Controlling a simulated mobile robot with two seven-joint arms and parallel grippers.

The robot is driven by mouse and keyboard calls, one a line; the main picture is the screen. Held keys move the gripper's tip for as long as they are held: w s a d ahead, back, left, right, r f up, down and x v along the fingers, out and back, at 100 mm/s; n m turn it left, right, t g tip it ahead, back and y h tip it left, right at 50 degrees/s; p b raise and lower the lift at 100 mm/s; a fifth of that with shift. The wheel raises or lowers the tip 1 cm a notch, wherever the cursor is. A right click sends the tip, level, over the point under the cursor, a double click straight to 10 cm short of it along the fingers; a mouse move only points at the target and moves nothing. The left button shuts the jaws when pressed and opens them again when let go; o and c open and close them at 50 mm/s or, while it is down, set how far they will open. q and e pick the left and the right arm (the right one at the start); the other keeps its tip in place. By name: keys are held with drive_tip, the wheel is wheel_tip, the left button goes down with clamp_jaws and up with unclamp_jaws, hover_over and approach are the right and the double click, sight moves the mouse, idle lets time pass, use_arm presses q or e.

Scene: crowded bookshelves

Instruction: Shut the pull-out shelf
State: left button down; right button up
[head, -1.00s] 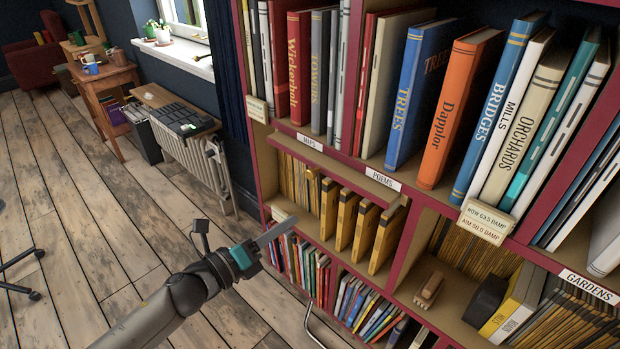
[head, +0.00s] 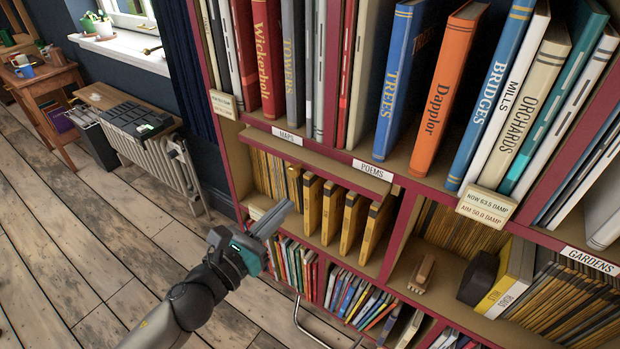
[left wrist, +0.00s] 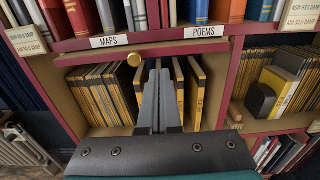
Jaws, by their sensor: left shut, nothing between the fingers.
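The pull-out shelf (head: 325,158) is a thin brown board with a reddish edge, sticking out of the bookcase under the MAPS and POEMS labels. My left gripper (head: 284,212) is shut and empty, below the board and in front of the yellow books. Contact with the board cannot be told. My right gripper is not in view.
Yellow books (head: 330,212) stand in the bay behind the gripper. Above is a full row of books, including a blue TREES book (head: 400,80). A wooden block (head: 422,273) lies in the bay to the right. A radiator (head: 160,165) stands left, beside open floor.

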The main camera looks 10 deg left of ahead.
sight(319, 173)
use_arm(q)
drive_tip(key=x, duration=0.8)
drive_tip(key=shift+x, duration=0.85)
drive_tip(key=shift+f, duration=0.1)
drive_tip(key=x, duration=0.4)
drive_tip(key=shift+w, duration=0.2)
drive_tip(key=shift+r, duration=0.25)
